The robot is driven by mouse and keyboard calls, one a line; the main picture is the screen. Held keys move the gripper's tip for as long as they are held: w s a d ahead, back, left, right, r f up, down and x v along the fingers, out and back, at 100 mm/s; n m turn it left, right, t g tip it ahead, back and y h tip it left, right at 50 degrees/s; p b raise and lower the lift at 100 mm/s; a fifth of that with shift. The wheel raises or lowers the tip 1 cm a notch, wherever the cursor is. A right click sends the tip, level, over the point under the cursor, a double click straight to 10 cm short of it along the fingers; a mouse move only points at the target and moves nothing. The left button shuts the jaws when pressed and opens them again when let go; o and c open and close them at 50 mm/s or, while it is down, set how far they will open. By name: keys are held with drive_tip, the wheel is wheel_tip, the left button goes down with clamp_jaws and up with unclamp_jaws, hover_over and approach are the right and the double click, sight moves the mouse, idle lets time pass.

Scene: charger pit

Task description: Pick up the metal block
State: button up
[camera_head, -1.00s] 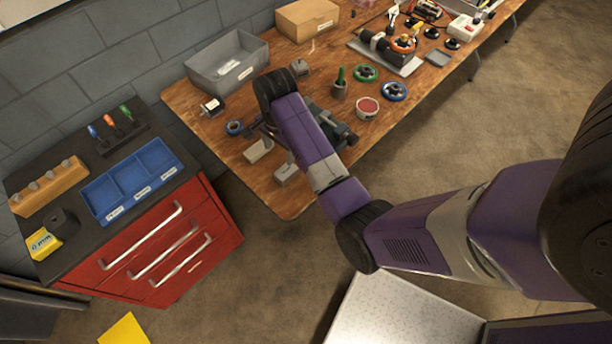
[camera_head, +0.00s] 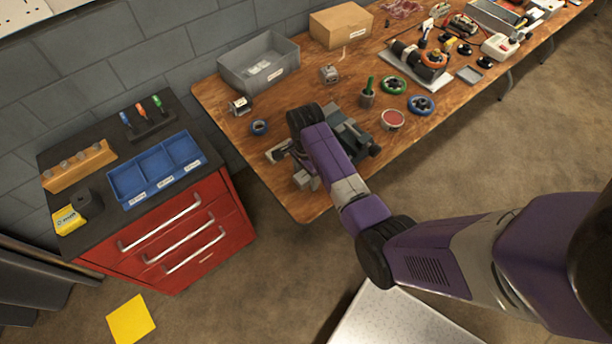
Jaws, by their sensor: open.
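A small grey metal block-like part (camera_head: 329,74) sits on the wooden workbench (camera_head: 225,95), near the cardboard box; I take it for the metal block, though its shape is too small to be sure. My gripper (camera_head: 292,167) is over the near left part of the bench, close to its front edge, below and left of that part in the picture. Its two grey fingers are apart. My own wrist covers the space between and behind them, so whether anything lies there is hidden. A dark grey vise (camera_head: 352,135) shows just right of my wrist, partly hidden by it.
A red drawer cabinet (camera_head: 180,235) stands left of the bench.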

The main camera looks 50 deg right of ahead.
clamp_jaws()
drive_tip(key=shift+r, duration=0.2)
idle(0.3)
